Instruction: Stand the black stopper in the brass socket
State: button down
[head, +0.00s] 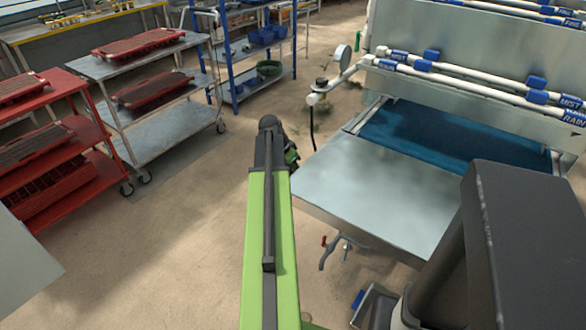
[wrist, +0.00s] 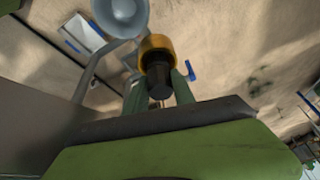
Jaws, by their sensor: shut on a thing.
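The black stopper (wrist: 158,80) is between the green fingers of my gripper (wrist: 159,92) in the wrist view, and the gripper is shut on it. The brass socket (wrist: 157,42) is a yellow ring right at the far end of the stopper. The stopper overlaps its near rim in the picture; I cannot tell whether it is inside the socket or only in front of it. In the head view my gripper (head: 291,157) is mostly hidden behind my arm, left of the metal table. I cannot make out the stopper or socket there.
A grey funnel-like cup (wrist: 121,14) and a blue handle (wrist: 191,70) are close to the socket. The seeder's metal table (head: 375,195) is to the right.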

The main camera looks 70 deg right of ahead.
jog(key=shift+f, duration=0.25)
jog(key=c, duration=1.3)
grip_release()
jog(key=shift+c, duration=0.2)
jog(key=p+v, duration=0.9)
jog(key=v, duration=0.2)
jog(key=shift+p, duration=0.4)
